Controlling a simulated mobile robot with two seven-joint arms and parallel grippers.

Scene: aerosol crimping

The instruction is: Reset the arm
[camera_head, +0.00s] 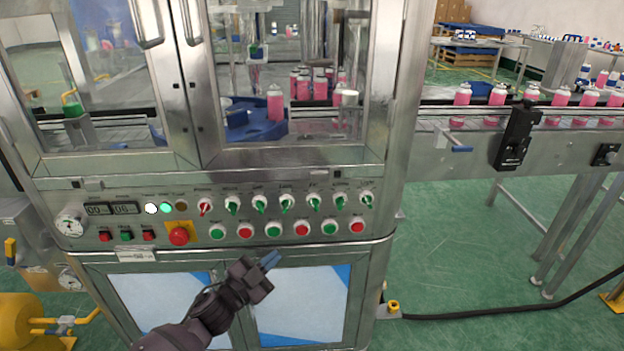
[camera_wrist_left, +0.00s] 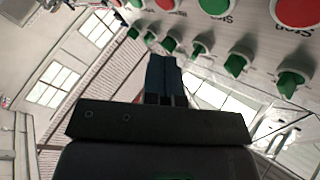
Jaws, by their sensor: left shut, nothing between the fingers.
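My left gripper (camera_head: 271,260) comes in from the lower left in the head view, in front of the lower part of the crimping machine (camera_head: 395,190). Its blue fingers are shut together and hold nothing. They also show in the left wrist view (camera_wrist_left: 164,75), below the knobs and buttons of the control panel. In the head view the gripper is just below the row of green and red push buttons (camera_head: 273,230), apart from them as far as I can tell. My right gripper is not in view.
Above the buttons is a row of selector knobs (camera_head: 285,201); the leftmost is red. A red emergency stop (camera_head: 179,235) sits at the panel's left. A conveyor (camera_head: 455,139) with pink bottles (camera_head: 497,94) runs to the right. Green floor (camera_head: 450,250) lies open at the right.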

